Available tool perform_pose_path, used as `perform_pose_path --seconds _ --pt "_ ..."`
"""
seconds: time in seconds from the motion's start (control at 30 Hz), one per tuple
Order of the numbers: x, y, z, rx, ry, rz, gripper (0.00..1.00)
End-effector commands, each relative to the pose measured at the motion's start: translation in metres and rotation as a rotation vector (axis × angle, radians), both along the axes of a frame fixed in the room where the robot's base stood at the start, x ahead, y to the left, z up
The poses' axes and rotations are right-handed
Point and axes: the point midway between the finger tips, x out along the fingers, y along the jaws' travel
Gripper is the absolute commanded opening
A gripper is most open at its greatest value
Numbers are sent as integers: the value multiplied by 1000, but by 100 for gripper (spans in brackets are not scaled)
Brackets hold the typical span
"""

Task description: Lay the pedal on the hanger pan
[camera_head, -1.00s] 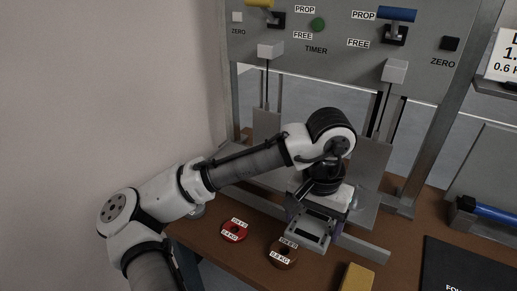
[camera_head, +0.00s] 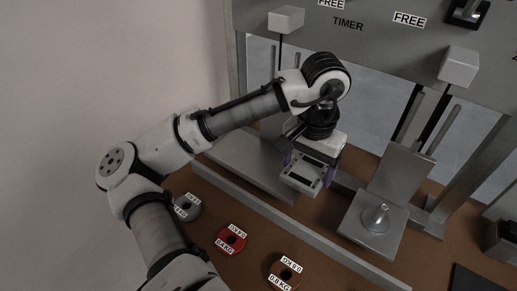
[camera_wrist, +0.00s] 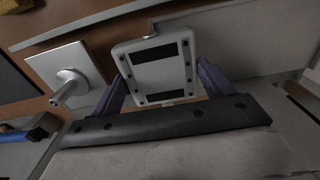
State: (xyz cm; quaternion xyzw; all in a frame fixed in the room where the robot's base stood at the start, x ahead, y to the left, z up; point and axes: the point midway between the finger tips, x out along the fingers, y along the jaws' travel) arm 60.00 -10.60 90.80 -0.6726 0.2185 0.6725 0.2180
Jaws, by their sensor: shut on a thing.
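The pedal (camera_head: 313,176) is a pale grey block with black strips. My gripper (camera_head: 311,166) is shut on it, with a purple finger on each side. In the wrist view the pedal (camera_wrist: 158,69) sits between the two purple fingers. A square metal pan with an upright cone-like peg (camera_head: 372,226) hangs at the right, apart from the pedal. It also shows at the left of the wrist view (camera_wrist: 72,66). Another flat metal pan (camera_head: 235,160) is at the left, partly hidden behind my arm. The pedal is held above and between these two pans.
A long metal rail (camera_head: 285,228) runs along the front of the rig. Grey (camera_head: 187,208), red (camera_head: 232,239) and brown (camera_head: 284,273) disc weights lie on the brown table before it. The rig's upper panel (camera_head: 370,35) stands behind my gripper.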

Motion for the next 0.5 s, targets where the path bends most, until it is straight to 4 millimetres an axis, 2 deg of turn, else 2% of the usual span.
perform_pose_path --seconds 0.03,0.3,0.5 --pt "9 13 2 0 0 11 52" --pt "51 72 3 1 -1 8 52" --pt "73 101 2 1 -1 3 52"
